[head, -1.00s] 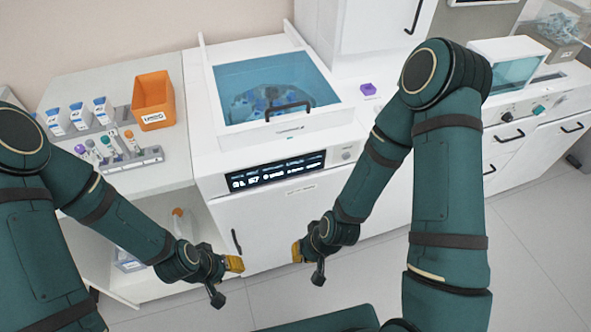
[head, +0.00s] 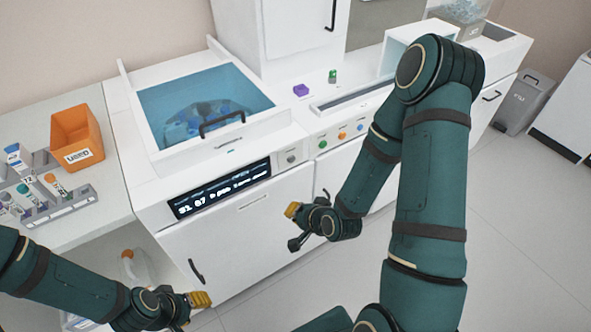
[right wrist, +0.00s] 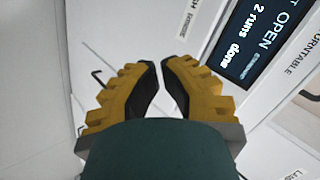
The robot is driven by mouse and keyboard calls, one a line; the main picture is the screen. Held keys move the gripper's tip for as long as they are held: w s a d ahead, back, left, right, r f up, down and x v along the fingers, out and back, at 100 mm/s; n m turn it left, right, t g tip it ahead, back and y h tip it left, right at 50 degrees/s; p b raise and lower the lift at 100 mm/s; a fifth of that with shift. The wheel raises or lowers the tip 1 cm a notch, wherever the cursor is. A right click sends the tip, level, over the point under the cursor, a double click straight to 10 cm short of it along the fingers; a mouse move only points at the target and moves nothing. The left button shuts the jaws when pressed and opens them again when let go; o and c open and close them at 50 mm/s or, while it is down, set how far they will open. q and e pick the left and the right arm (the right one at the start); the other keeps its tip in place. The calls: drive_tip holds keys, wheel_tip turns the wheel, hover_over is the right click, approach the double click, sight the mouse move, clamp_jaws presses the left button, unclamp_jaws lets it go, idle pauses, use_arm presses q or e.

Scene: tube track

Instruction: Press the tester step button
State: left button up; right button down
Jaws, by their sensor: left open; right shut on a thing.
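A white front panel with a row of small round buttons (head: 341,136), orange and green among them, is right of the lidded machine in the head view. A grey round button (head: 291,157) sits beside the machine's dark display (head: 220,187). I cannot tell which is the tester step button. My right gripper (head: 292,210) is below these buttons, in front of the white cabinet, touching none. In the right wrist view its yellow fingers (right wrist: 160,70) are closed nearly tip to tip; no held thing shows. My left gripper (head: 203,299) is low at the lower left, open, apart from the cabinet.
The white machine has a blue clear lid with a dark handle (head: 222,123). An orange bin (head: 77,138) and a tube rack (head: 60,205) stand at left. A purple block (head: 300,90) lies on the counter.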

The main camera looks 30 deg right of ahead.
sight(293, 161)
drive_tip(key=w+d+r+m+t+h+b, duration=0.1)
drive_tip(key=d+r+m+t+h, duration=0.1)
drive_tip(key=d+r+m+t, duration=0.3)
drive_tip(key=d+m, duration=0.1)
drive_tip(key=d, duration=0.3)
drive_tip(key=shift+r+m+b, duration=0.2)
drive_tip(key=shift+m+b, duration=0.1)
drive_tip(key=shift+b, duration=0.05)
drive_tip(key=x, duration=0.4)
drive_tip(key=b+x, duration=0.1)
drive_tip(key=x, duration=0.7)
drive_tip(key=shift+w+a+r+b, duration=0.15)
drive_tip(key=shift+w+r+b, duration=0.15)
drive_tip(key=shift+w, duration=0.8)
